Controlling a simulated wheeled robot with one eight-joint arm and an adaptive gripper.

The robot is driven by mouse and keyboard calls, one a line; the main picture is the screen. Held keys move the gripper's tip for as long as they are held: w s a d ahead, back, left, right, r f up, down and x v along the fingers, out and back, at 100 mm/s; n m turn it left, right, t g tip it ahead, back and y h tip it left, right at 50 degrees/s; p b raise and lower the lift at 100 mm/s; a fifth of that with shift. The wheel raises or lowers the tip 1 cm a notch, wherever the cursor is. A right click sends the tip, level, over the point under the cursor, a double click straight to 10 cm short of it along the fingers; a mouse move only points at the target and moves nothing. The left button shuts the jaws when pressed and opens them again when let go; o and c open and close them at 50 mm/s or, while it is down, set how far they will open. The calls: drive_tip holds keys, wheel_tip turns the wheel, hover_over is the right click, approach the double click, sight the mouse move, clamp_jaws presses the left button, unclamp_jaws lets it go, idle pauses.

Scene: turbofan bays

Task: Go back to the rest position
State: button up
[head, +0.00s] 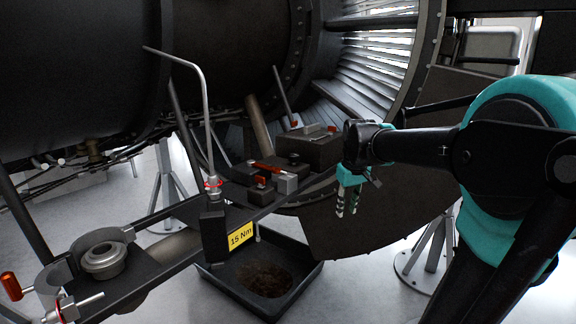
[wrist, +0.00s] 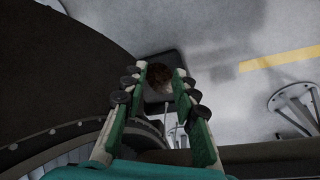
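My gripper (head: 347,210) hangs at the end of my teal and black arm, right of the middle in the head view, with its fingers pointing down. It is in front of the turbofan's lower casing and right of the tool shelf. In the wrist view my gripper (wrist: 160,72) has its two green-backed fingers apart with nothing held between them. The dark tray on the floor (wrist: 153,105) shows far below, between and behind the fingers.
A narrow dark shelf (head: 145,265) carries blocks, a round metal part (head: 104,256) and a bent rod (head: 207,110) near a yellow "15 Nm" label (head: 240,236). The open floor tray (head: 222,277) lies beneath. A grey stand (head: 428,262) stands at right. The big engine casing (head: 235,60) fills the back.

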drive_tip(key=s+d+f+m+t, duration=0.1)
drive_tip(key=s+f+m, duration=0.3)
drive_tip(key=s+f, duration=1.4)
wheel_tip(320, 180, down, 3)
drive_tip(key=shift+d+r+t, duration=0.15)
drive_tip(key=shift+t, duration=0.15)
idle(0.4)
